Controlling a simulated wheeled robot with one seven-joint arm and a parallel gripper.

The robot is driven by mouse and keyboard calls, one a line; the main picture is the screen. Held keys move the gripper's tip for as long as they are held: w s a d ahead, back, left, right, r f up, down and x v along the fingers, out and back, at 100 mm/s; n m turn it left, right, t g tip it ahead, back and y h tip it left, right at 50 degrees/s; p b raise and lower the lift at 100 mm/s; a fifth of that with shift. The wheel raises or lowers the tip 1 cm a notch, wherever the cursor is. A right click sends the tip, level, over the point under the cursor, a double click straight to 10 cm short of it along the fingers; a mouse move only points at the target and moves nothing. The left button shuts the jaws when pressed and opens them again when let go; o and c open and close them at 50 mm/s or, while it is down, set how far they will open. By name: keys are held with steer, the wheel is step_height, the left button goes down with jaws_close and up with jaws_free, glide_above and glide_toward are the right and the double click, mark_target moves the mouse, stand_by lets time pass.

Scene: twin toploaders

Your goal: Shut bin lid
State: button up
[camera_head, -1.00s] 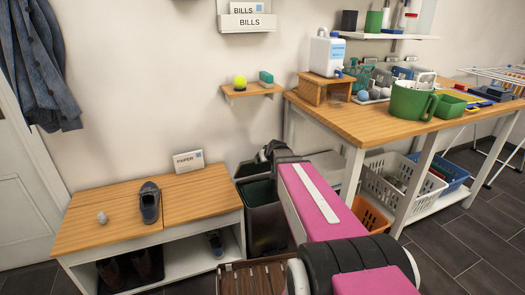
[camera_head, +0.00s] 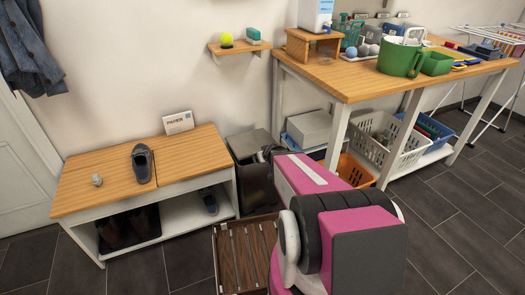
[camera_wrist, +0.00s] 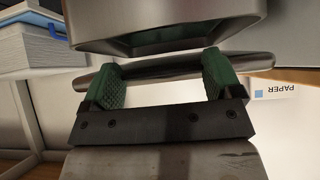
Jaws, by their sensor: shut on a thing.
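The bin (camera_head: 258,190) is a dark box between the wooden-topped bench and the workbench. Its grey lid (camera_head: 248,143) looks near level over the top in the head view. My gripper's green fingers (camera_wrist: 162,80) stand on either side of part of a grey, rounded bar-like edge in the wrist view, which looks like the lid (camera_wrist: 255,61) seen edge-on. The fingers are closed on it; the exact contact is hard to see. A grey body with a dark green inside (camera_wrist: 160,42) shows beyond it. In the head view my arm hides most of the gripper.
The bench (camera_head: 195,155) with a shoe and a PAPER sign (camera_head: 179,123) stands left of the bin. The workbench (camera_head: 350,80) is at right, with baskets (camera_head: 380,138) below. A brown slatted crate (camera_head: 245,250) is on the floor in front. Floor at right is clear.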

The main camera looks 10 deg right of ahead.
steer(key=shift+w+f, duration=0.15)
steer(key=shift+f, duration=0.6)
steer(key=shift+w, duration=0.1)
steer(key=o, duration=1.1)
steer(key=shift+w, duration=0.1)
steer(key=shift+r, duration=0.1)
steer(key=v, duration=1.1)
steer(key=shift+s, duration=0.4)
steer(key=shift+a, duration=0.15)
